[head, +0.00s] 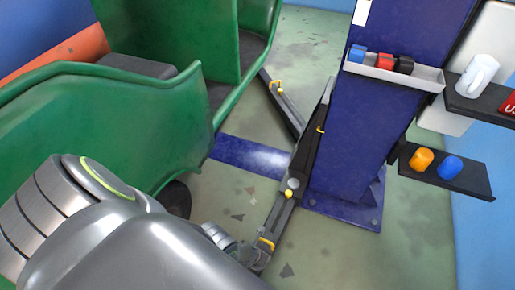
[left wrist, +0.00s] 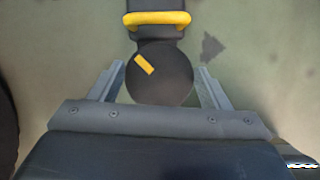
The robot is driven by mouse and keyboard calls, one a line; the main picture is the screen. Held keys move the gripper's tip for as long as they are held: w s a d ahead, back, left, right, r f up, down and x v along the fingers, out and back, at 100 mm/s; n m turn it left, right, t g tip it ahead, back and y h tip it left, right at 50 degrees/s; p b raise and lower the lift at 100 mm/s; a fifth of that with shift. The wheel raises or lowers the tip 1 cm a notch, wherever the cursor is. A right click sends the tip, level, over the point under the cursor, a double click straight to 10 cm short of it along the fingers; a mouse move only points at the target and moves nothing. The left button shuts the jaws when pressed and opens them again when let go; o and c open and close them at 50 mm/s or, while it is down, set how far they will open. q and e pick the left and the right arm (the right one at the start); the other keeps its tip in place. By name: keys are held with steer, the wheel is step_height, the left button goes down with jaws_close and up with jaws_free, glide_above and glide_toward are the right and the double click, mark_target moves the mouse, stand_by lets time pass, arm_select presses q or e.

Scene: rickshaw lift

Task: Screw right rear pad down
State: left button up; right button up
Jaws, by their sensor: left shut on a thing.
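The right rear pad (left wrist: 160,75) is a dark round disc with a short yellow mark, slanted in the left wrist view. It sits at the end of a lift arm beside a yellow handle (left wrist: 157,19). My left gripper (left wrist: 162,82) has one finger on each side of the pad and is shut on it. In the head view my left gripper (head: 245,252) is at the low end of the lift arm (head: 280,212), near its yellow handle (head: 267,243). My own arm covers part of the pad there. My right gripper is not in view.
The green rickshaw (head: 110,120) stands at the left, with a dark wheel (head: 176,198) close to my left arm. The blue lift post (head: 350,150) rises at the right. It carries a tray (head: 425,78) and shelves with small items. Another lift arm (head: 286,108) reaches under the rickshaw. Floor at lower right is clear.

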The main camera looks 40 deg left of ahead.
arm_select(q)
steer(key=shift+w+r+m+h, duration=0.15)
steer(key=shift+m+h, duration=0.45)
steer(key=shift+m, duration=1)
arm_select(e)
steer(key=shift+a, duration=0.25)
arm_select(q)
steer(key=shift+m+h, duration=0.4)
steer(key=shift+m, duration=0.6)
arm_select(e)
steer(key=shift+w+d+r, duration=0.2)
arm_select(q)
steer(key=shift+m, duration=0.4)
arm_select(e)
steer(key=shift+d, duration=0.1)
arm_select(q)
steer(key=shift+m+h, duration=0.3)
steer(key=shift+m, duration=0.1)
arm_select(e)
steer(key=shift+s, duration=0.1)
arm_select(q)
steer(key=shift+m+g, duration=0.3)
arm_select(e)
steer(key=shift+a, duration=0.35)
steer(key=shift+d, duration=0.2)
arm_select(q)
steer(key=o, duration=1)
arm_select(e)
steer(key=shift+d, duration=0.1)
